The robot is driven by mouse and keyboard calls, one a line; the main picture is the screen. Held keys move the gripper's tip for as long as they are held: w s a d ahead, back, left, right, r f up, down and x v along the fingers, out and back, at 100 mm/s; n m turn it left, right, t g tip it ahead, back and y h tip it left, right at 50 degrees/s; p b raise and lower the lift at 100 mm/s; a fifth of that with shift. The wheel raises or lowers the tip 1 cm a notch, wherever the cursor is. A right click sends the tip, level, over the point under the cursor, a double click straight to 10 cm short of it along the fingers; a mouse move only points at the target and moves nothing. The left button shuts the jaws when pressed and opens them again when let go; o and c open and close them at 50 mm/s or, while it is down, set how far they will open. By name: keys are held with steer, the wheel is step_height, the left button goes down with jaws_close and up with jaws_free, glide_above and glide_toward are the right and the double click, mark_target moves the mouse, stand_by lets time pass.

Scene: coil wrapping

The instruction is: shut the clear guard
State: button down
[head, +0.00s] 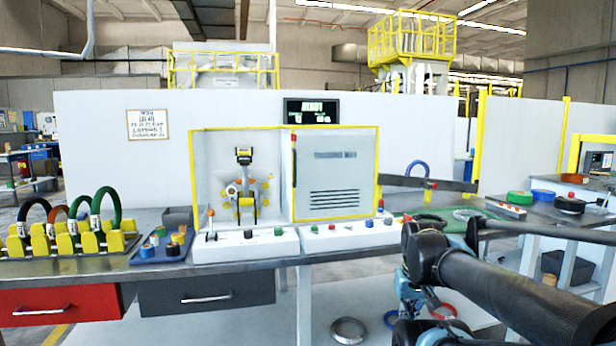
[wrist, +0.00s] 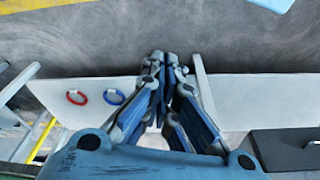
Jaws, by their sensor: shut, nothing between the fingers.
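The wrapping machine stands on the bench in the middle of the head view. Its left bay (head: 215,165) is uncovered and shows a round wrapping head (head: 246,190) with orange dots and a black arm. The clear guard (head: 335,172) appears as a yellow-edged pane over the machine's right half, with a dark upright handle (head: 294,165) at its left edge. My gripper (wrist: 165,62) is shut and empty in the wrist view, pointing down toward the floor. In the head view my arm hangs low at the bottom right, away from the guard; its fingertips are hard to make out.
Control boxes with buttons (head: 345,236) line the machine's front. A coil rack (head: 75,240) and a blue tray (head: 160,250) stand at left. A dark bar (head: 425,184) extends right of the machine. Red (wrist: 76,97) and blue (wrist: 114,96) rings lie below the bench.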

steer(key=w+a+r+y, duration=0.5)
steer(key=w+a+r, duration=0.3)
steer(key=a, duration=0.2)
steer(key=w+a+r+m+t+y, duration=0.1)
steer(key=w+a+r+y, duration=0.25)
steer(key=w+r, duration=0.5)
steer(key=w+a+r+m+t+y, duration=0.1)
steer(key=w+a+r+y, duration=0.35)
steer(key=w, duration=0.75)
steer(key=w+a+r+m+t+y, duration=0.15)
steer(key=w+r+y, duration=0.25)
steer(key=w+r, duration=0.6)
steer(key=x, duration=1)
steer(key=shift+w+a+f+g, duration=0.15)
steer(key=shift+a+f+g, duration=0.2)
steer(key=shift+f, duration=0.05)
